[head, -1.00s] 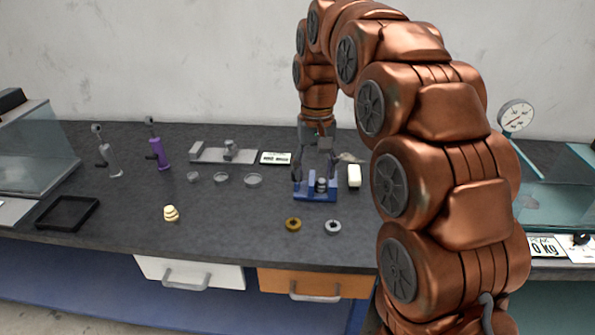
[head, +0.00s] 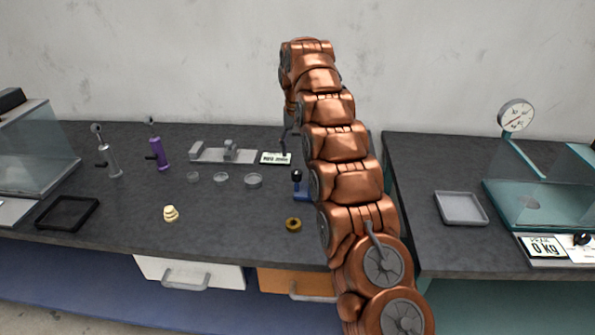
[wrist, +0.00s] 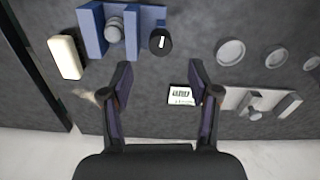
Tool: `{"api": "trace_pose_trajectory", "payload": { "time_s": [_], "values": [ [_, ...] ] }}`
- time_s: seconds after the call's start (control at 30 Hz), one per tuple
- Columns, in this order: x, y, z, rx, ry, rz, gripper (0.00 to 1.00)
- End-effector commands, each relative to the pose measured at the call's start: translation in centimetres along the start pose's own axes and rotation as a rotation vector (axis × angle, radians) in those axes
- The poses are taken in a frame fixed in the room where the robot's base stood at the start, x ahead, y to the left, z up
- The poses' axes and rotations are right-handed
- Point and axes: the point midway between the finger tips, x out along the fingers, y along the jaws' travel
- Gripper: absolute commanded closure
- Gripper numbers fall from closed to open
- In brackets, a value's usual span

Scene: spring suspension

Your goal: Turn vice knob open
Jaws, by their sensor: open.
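The blue vice (wrist: 131,27) is at the upper left of the wrist view, with a grey rounded piece (wrist: 114,30) between its jaws. Its dark knob (wrist: 160,41), with a white mark on top, stands at its right side. In the head view, the knob (head: 297,175) shows just left of my arm, which hides most of the vice. My gripper (wrist: 160,82) is open and empty in the wrist view. Its fingertips are apart from the knob, which lies beyond the gap between them. In the head view my gripper is mostly hidden behind my arm.
A white block (wrist: 66,57) lies beside the vice. A label card (wrist: 181,96) shows between the fingers. Several round dishes (head: 221,178) and a grey measuring device (head: 228,152) are to the left in the head view. A brass ring (head: 293,225) lies in front. A table gap runs behind my arm.

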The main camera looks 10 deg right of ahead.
Motion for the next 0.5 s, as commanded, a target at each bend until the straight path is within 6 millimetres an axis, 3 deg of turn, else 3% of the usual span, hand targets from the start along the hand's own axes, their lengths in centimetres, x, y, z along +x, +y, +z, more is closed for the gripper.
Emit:
{"api": "trace_pose_trajectory", "payload": {
  "time_s": [0.5],
  "values": [
    [2.7,-0.1,-0.4,0.004,0.000,0.000,0.39]
  ]
}}
